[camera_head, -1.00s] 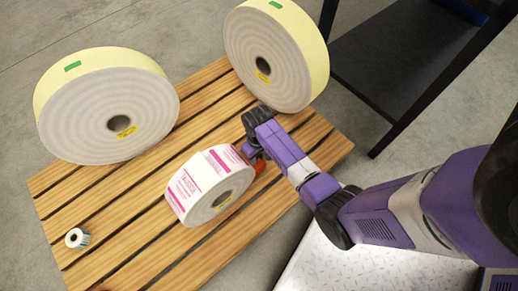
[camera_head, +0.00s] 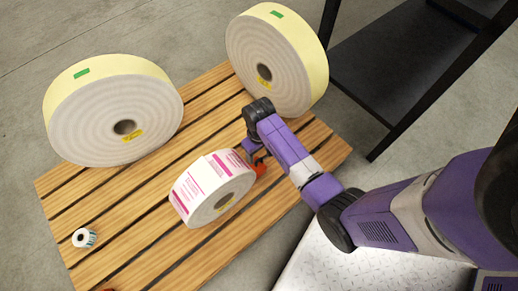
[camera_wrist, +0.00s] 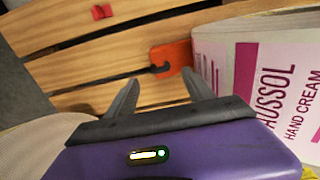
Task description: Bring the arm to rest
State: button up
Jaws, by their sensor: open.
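My gripper (camera_wrist: 160,98) is open in the wrist view, its two grey fingers apart with nothing between them. In the head view my gripper (camera_head: 254,150) hangs over the slatted wooden pallet, just behind and right of the pink-and-white label roll (camera_head: 212,186). The same label roll (camera_wrist: 265,70) fills the right of the wrist view, close to the right finger; I cannot tell whether they touch. An orange hooked piece (camera_wrist: 172,58) lies beside the roll, ahead of the fingers. It also shows in the head view (camera_head: 260,168).
Two big cream rolls stand on the pallet (camera_head: 150,238), one at the left (camera_head: 110,115) and one at the back (camera_head: 270,65). A small roll (camera_head: 83,238) sits at front left. A dark metal frame (camera_head: 400,60) stands at the right, near a light metal plate (camera_head: 345,268).

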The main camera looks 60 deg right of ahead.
jog(key=shift+r, duration=0.8)
